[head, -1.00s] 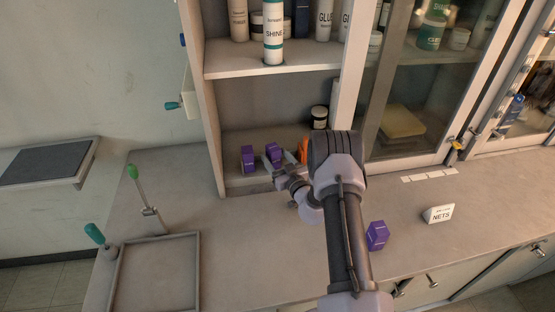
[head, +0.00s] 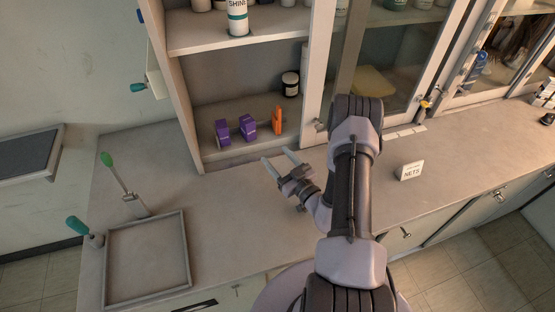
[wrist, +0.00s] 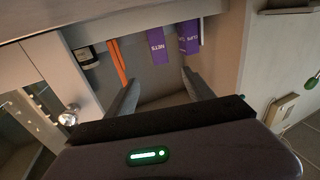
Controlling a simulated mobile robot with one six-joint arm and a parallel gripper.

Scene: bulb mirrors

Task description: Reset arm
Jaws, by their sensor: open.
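My gripper (head: 278,157) is open and empty above the counter (head: 235,215), just in front of the lower shelf opening. Its two fingers point toward the shelf in the wrist view (wrist: 158,82), with nothing between them. Two purple boxes stand on the lower shelf, a left one (head: 222,132) and a right one (head: 248,127). In the wrist view, one purple box reads NETS (wrist: 157,45). An orange object (head: 277,120) stands to their right, apart from the fingers.
A dark jar (head: 290,84) stands deeper on the shelf. A NETS sign (head: 409,171) stands on the counter right of my arm. A framed tray (head: 147,262) and green-handled levers (head: 122,178) are at left. The counter between tray and gripper is clear.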

